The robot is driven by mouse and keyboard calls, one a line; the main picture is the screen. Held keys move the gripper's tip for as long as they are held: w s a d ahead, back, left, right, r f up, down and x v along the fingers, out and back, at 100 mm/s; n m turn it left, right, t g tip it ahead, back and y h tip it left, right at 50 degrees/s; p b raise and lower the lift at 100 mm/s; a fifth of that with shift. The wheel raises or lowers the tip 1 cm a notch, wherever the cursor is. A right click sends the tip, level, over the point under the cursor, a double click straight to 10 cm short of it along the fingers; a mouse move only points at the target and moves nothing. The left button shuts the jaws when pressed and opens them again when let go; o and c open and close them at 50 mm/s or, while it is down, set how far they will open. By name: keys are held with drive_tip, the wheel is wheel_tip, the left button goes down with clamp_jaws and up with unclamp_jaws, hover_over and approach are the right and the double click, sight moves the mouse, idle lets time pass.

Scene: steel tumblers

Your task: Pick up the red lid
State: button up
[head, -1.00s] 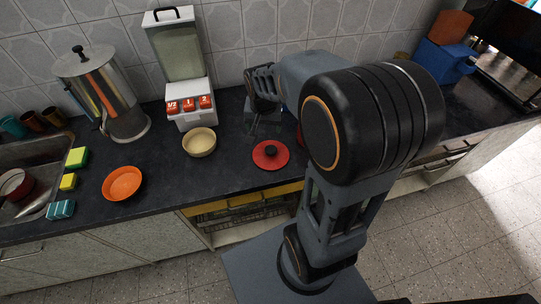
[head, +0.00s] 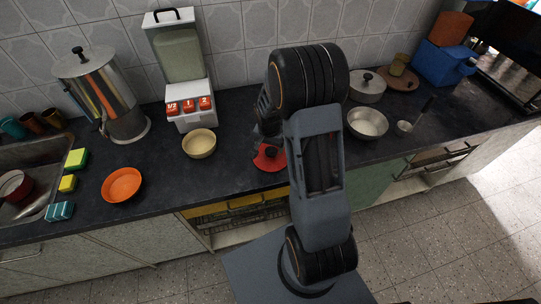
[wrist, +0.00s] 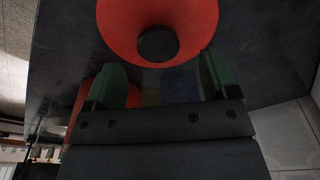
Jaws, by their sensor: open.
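The red lid (head: 264,164) with a dark round knob lies on the dark counter near its front edge. In the head view my arm hides its right part. In the wrist view the red lid (wrist: 195,22) fills the top middle, with its black knob in the centre. My gripper (wrist: 165,85) is open, its two green-padded fingers apart and nothing between them. The fingertips point toward the lid and stop short of the knob. In the head view the fingers are hidden behind my arm, close to the lid.
A cream bowl (head: 199,143) and an orange bowl (head: 122,185) stand left of the lid. A dispenser (head: 178,65) stands behind. A steel bowl (head: 367,123) and a lidded pot (head: 367,87) are right of my arm. In the wrist view, another red object (wrist: 88,100) shows partly behind the left finger.

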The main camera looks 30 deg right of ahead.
sight(271, 151)
drive_tip(key=shift+w+d+f+p, duration=0.15)
drive_tip(key=shift+f+p, duration=0.15)
drive_tip(key=shift+f, duration=1)
drive_tip(key=shift+d+f+p, duration=0.1)
drive_tip(key=shift+f+p, duration=0.15)
drive_tip(key=shift+f, duration=1)
drive_tip(key=shift+c, duration=0.4)
drive_tip(key=c, duration=0.9)
drive_tip(key=shift+r, duration=0.1)
drive_tip(key=shift+c, duration=0.2)
